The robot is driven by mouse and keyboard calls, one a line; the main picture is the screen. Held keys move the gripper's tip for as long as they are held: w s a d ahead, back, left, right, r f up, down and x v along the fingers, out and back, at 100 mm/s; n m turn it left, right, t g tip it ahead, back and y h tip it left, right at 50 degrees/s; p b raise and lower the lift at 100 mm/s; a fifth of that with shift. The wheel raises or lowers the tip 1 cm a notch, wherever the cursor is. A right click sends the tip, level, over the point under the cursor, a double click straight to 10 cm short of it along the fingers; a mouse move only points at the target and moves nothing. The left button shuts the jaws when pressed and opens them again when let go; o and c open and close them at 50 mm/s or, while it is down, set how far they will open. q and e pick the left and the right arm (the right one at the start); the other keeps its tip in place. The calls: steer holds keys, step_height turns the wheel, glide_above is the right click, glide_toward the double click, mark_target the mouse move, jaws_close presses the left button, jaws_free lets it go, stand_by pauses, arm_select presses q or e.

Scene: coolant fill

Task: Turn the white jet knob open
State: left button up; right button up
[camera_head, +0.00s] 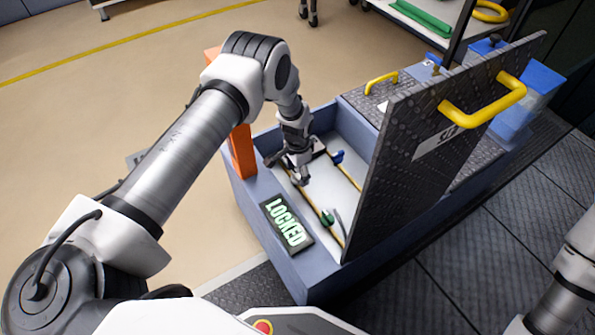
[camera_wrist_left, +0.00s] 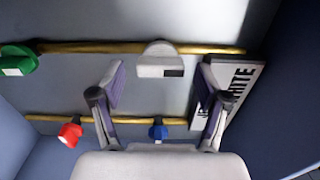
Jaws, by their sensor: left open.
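In the left wrist view, the white knob (camera_wrist_left: 158,62) sits on the upper brass pipe (camera_wrist_left: 100,47), ahead of my left gripper (camera_wrist_left: 166,88). The gripper's two fingers are spread wide, one toward each side of the knob, with nothing between them. I cannot tell how far the fingertips are from the knob. A tilted label (camera_wrist_left: 230,92) reading "WHITE" is right of it. In the head view, my left gripper (camera_head: 287,172) reaches down into the open blue box (camera_head: 255,215) and hides the white knob. My right gripper is out of view.
A green knob (camera_wrist_left: 17,62) shares the upper pipe; a red knob (camera_wrist_left: 70,133) and blue knob (camera_wrist_left: 157,130) are on the lower pipe. The raised lid (camera_head: 440,130) stands right of my gripper. An orange post (camera_head: 242,150) is at left.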

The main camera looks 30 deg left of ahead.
arm_select(q)
step_height(320, 180, up, 12)
stand_by(0.3)
